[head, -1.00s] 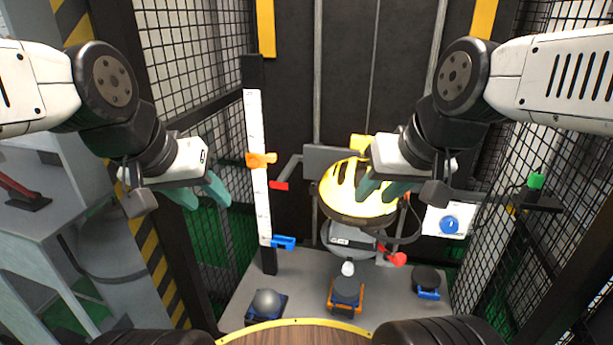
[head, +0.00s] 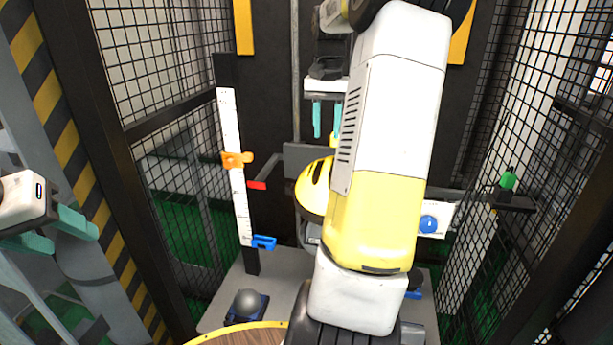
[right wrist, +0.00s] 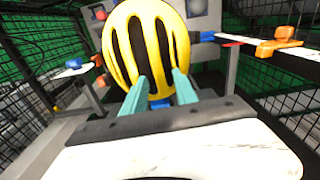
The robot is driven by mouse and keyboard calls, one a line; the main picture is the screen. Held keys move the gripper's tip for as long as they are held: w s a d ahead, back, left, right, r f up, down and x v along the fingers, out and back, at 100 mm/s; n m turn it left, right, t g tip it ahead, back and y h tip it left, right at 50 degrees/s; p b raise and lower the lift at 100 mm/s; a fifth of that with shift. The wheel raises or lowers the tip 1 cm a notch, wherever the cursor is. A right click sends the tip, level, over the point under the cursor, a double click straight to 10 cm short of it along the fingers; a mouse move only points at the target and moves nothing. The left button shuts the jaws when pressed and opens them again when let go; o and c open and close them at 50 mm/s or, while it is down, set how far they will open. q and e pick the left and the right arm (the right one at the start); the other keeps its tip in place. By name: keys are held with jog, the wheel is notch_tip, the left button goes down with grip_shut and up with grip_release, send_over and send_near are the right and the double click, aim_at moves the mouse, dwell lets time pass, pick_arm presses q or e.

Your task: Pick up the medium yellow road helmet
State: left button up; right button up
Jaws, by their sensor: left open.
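The yellow road helmet (head: 312,187) with dark vents sits on the drop tower's grey carriage near the middle of the head view. My right arm hides its right side. In the right wrist view the helmet (right wrist: 150,45) fills the upper middle, just beyond the fingertips. My right gripper (head: 327,134) is above the helmet, with its teal fingers pointing down and apart. In the right wrist view these fingers (right wrist: 161,76) are open with nothing between them; contact with the helmet cannot be told. My left gripper (head: 88,229) is open and empty at the far left.
A white scale post (head: 231,165) with an orange clamp (head: 237,160) and a blue clamp (head: 264,242) stands left of the helmet. A grey dome (head: 247,304) sits on the base plate. Black mesh fencing (head: 530,110) closes in both sides.

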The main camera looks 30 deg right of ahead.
aim_at(328, 159)
jog(key=shift+w+d+f, duration=0.1)
jog(key=shift+d+f, duration=0.2)
jog(key=shift+d, duration=0.3)
jog(key=shift+d+f, duration=0.15)
jog(key=shift+f, duration=0.2)
jog(key=f, duration=0.7)
jog(key=shift+a, duration=0.2)
jog(key=shift+c, duration=0.4)
grip_shut()
